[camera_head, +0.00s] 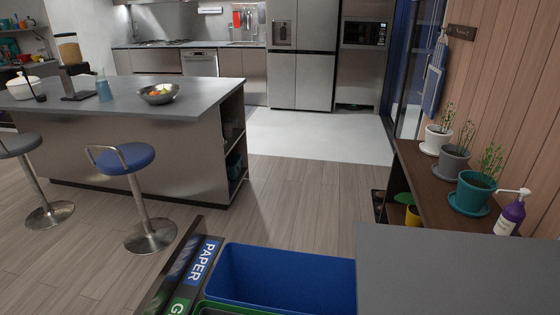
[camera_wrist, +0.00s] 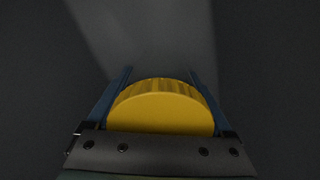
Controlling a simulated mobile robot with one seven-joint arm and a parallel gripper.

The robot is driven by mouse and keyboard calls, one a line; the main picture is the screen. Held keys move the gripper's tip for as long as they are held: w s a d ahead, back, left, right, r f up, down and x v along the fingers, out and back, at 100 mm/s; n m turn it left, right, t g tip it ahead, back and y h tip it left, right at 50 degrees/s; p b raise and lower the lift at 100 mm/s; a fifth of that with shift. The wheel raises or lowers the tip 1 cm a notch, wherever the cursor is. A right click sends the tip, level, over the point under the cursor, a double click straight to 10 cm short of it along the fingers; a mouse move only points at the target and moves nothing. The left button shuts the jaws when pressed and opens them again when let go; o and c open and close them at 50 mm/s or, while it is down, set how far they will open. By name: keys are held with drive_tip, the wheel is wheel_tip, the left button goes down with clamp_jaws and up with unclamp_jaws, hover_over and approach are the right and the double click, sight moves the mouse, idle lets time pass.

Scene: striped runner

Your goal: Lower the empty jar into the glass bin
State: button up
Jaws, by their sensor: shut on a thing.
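In the wrist view my gripper (camera_wrist: 160,76) is shut on the jar, with one blue finger on each side of its round, ridged yellow lid (camera_wrist: 160,108). The rest of the jar is hidden below the lid, so I cannot tell if it is empty. My gripper and the jar do not show in the head view. At the bottom edge of the head view, a green rim (camera_head: 240,308) shows beside a green label (camera_head: 180,305) starting with "G", likely the glass bin. Most of that bin is out of frame.
A blue bin (camera_head: 285,275) labelled PAPER stands just beyond the green rim. A grey counter top (camera_head: 450,270) is to its right. A shelf (camera_head: 425,175) with potted plants and a purple pump bottle (camera_head: 510,215) lines the right wall. Open floor lies beyond the bins.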

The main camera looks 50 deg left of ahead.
drive_tip(key=shift+f, duration=0.15)
drive_tip(key=o, duration=1.3)
wheel_tip(320, 180, up, 13)
drive_tip(key=p, duration=0.3)
